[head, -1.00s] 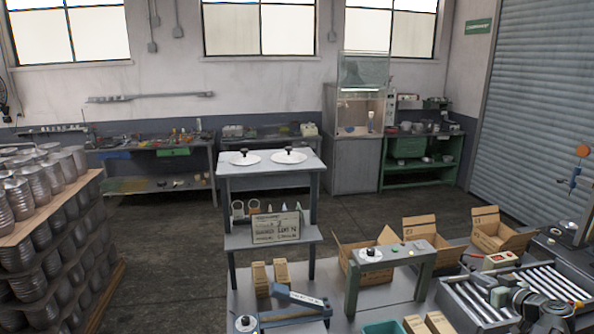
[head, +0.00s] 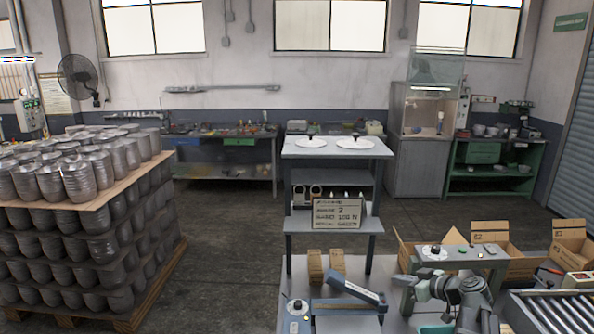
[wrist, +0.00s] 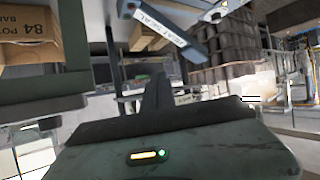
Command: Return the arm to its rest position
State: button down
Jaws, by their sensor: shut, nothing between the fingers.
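A grey stand (head: 458,256) with a dial and cardboard boxes (head: 570,242) are close to my arm. A roller tray (head: 555,306) lies to its right. A pallet of metal pots (head: 80,230) stands at left. Open floor (head: 225,260) lies between pallet and table.

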jog(key=a+f+n+g+b, duration=0.1)
jog(key=a+f+g, duration=0.15)
jog(key=a, duration=0.45)
jog(key=a+f+n+g+b, duration=0.1)
jog(key=a+f, duration=0.3)
jog(key=a, duration=0.4)
jog(key=s+a+f+g+h+b, duration=0.1)
jog(key=s+a+f+g, duration=0.1)
jog(key=s+a+f, duration=0.1)
jog(key=s+a+f+m+g+h+b, duration=0.1)
jog(key=s+a+f+g, duration=0.1)
jog(key=s+a+f, duration=0.2)
jog(key=s+a+f+g+h+b, duration=0.1)
jog(key=s+a+f+g, duration=0.1)
jog(key=s+a+f, duration=0.2)
jog(key=shift+a+f+m, duration=0.3)
jog(key=shift+a+m, duration=0.1)
jog(key=shift+a, duration=0.35)
jog(key=s+d+m+h, duration=0.1)
jog(key=d, duration=0.1)
jog(key=s+d+m+g+h, duration=0.1)
jog(key=d+m, duration=0.1)
jog(key=s+d+m+h, duration=0.1)
jog(key=d+m, duration=0.1)
jog(key=shift+s+d+f+g, duration=0.15)
jog(key=shift+s+f+g, duration=0.1)
jog(key=shift+f, duration=0.1)
jog(key=shift+d+m, duration=0.15)
jog(key=shift+m, duration=0.45)
